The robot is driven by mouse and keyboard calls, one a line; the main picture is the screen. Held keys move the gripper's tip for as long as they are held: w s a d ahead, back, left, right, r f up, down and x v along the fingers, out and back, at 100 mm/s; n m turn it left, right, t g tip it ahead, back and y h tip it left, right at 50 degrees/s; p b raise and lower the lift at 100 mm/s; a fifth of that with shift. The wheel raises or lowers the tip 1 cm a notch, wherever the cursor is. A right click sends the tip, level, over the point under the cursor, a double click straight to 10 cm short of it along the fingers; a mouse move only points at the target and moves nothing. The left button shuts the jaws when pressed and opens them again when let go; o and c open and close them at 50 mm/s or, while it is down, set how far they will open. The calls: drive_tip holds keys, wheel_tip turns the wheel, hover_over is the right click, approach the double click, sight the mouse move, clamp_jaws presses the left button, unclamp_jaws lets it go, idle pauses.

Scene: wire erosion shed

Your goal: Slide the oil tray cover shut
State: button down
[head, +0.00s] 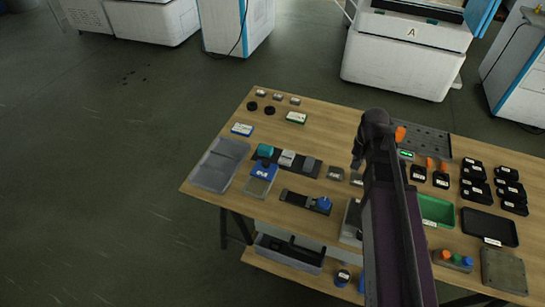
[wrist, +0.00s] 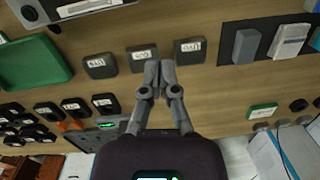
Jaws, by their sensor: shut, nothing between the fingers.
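A shallow grey tray (head: 219,164) at the table's left end in the head view looks like the oil tray. A paler grey panel seems to lie over its far part, likely its cover. I cannot tell how much of the tray it covers. The tray is outside the wrist view. My gripper (head: 356,164) is well to the right of the tray, above the middle of the table. In the wrist view my gripper (wrist: 159,66) is shut and empty, its fingertips together near a row of small grey labelled blocks (wrist: 143,60).
A blue-topped container (head: 263,171) stands just right of the tray. A dark strip (head: 272,164) with several blocks lies between tray and gripper. A green bin (head: 436,211) and several black boxes are at the right. Floor left of the table is clear.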

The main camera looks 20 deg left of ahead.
drive_tip(key=w+a+m, duration=0.2)
drive_tip(key=w+a, duration=0.4)
drive_tip(key=a, duration=0.5)
drive_tip(key=m+g, duration=0.2)
hover_over(281, 156)
drive_tip(key=w+d, duration=0.1)
drive_tip(key=w, duration=0.1)
drive_tip(key=shift+r+y, duration=0.15)
drive_tip(key=shift+y, duration=0.15)
drive_tip(key=shift+f+b, duration=0.2)
drive_tip(key=shift+b, duration=0.1)
drive_tip(key=b+x, duration=0.9)
drive_tip(key=x, duration=0.1)
drive_tip(key=shift+b, duration=0.35)
drive_tip(key=shift+s+a+r, duration=0.1)
drive_tip(key=shift+s+a, duration=0.4)
drive_tip(key=shift+s, duration=0.35)
drive_tip(key=shift+s+a+r, duration=0.1)
drive_tip(key=shift+s+a, duration=0.4)
drive_tip(key=shift+s, duration=0.35)
